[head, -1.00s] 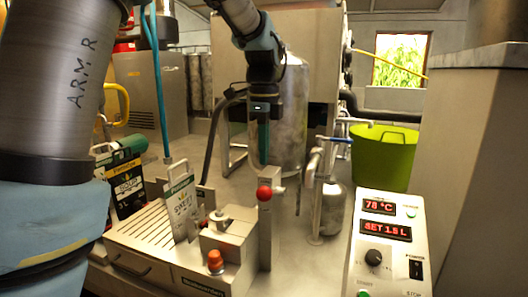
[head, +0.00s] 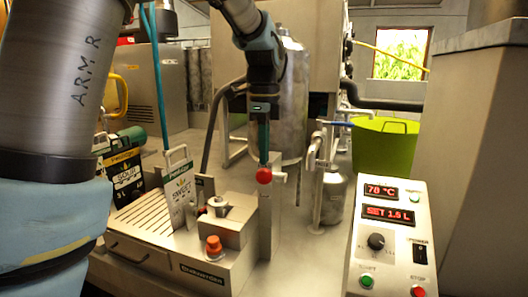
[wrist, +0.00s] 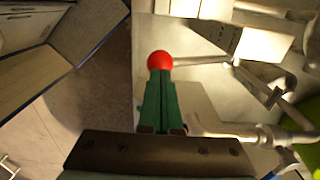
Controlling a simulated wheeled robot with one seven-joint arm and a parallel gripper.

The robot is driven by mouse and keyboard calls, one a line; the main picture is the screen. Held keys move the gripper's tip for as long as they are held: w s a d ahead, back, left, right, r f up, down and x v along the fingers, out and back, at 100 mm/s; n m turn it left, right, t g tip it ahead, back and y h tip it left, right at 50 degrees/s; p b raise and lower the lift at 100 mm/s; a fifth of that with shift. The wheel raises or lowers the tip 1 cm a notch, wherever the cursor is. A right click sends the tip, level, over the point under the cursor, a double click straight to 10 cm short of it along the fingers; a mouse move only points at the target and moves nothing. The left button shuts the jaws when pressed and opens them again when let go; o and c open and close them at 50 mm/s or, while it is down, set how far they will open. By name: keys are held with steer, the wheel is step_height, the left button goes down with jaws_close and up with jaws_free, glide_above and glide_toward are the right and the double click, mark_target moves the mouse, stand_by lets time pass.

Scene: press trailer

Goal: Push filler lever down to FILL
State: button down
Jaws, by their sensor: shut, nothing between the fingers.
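The filler lever shows as a red ball knob (head: 264,175) on the front of an upright metal post (head: 270,225) of the filler unit. My gripper (head: 263,156) points down with its teal fingers together, right above the knob in the head view. In the wrist view the shut green fingertips (wrist: 158,76) meet the edge of the red knob (wrist: 159,61), and they look to be touching it or very close. No FILL mark can be read.
A control panel (head: 390,240) with red displays stands at the right. A green bucket (head: 384,155) is behind it. Left of the post are a slotted tray (head: 150,228), pouches, including one marked SWEET (head: 180,195), and an orange knob (head: 214,245). A metal cylinder (head: 333,200) stands right of the post.

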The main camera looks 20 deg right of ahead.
mark_target(263, 171)
steer(key=shift+f+b, duration=0.55)
steer(key=shift+f, duration=0.25)
steer(key=shift+s+a+f+b, duration=0.2)
steer(key=shift+f+b, duration=0.5)
steer(key=shift+f, duration=0.05)
steer(key=shift+s+a+f+b, duration=0.15)
steer(key=shift+s+f+b, duration=0.05)
steer(key=shift+f+b, duration=0.5)
steer(key=shift+s+a+f+b, duration=0.1)
steer(key=shift+f+b, duration=0.6)
steer(key=shift+f, duration=0.35)
steer(key=shift+s+a+f+b, duration=0.1)
steer(key=shift+f+b, duration=0.6)
steer(key=shift+f, duration=0.35)
steer(key=shift+r, duration=0.15)
step_height(263, 171, up, 10)
steer(key=p, duration=0.9)
